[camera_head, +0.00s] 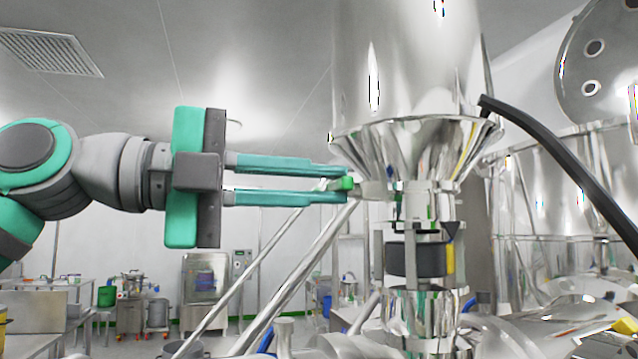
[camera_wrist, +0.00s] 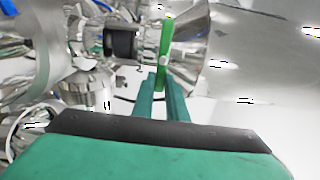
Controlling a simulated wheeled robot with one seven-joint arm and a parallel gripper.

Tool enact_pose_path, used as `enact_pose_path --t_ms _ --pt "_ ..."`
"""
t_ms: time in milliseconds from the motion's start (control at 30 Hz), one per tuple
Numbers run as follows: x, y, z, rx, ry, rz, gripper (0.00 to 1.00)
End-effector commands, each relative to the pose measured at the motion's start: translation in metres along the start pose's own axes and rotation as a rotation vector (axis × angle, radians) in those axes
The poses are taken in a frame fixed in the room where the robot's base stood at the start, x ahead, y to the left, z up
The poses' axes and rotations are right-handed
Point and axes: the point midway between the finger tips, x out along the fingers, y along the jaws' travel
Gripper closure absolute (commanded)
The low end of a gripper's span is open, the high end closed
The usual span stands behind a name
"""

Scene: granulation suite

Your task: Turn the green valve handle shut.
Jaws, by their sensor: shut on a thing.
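The green valve handle (camera_head: 346,183) sits on the left side of the steel pipe neck, below the big steel cone. In the wrist view the green handle (camera_wrist: 165,52) appears as a long narrow bar running up from the fingers. My gripper (camera_head: 345,184) comes in level from the left, with its two teal fingers above and below the handle, shut on it. In the wrist view the fingertips (camera_wrist: 161,86) meet the handle's near end. The part of the handle between the fingers is partly hidden.
The steel cone vessel (camera_head: 410,140) stands just above and right of the fingers. A black collar (camera_head: 408,259) is on the pipe below. A black hose (camera_head: 560,145) runs down at right. Slanted steel tubes (camera_head: 290,275) pass below my gripper. The space left of the vessel is open.

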Motion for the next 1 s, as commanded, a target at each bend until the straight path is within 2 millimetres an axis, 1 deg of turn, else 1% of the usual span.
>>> enact_pose_path --t_ms 33,67,100,133,433,567,667,900,1000 --pt "-0.001 0.001 0.000 0.001 0.000 0.003 1.00" --pt "-0.001 0.001 0.000 0.001 0.000 0.003 0.85" --pt "-0.001 0.001 0.000 0.000 0.000 0.003 0.75" --pt "-0.001 0.001 0.000 0.000 0.000 0.003 0.69" --pt "-0.001 0.001 0.000 -0.001 0.001 0.002 0.69" --pt "-0.009 0.001 0.001 -0.001 -0.001 0.000 0.69" --pt "-0.023 0.000 0.001 -0.002 -0.001 0.000 0.69" --pt "-0.069 0.000 0.001 -0.002 -0.002 -0.001 0.69" --pt "-0.085 0.000 0.001 -0.001 -0.002 -0.001 0.69"
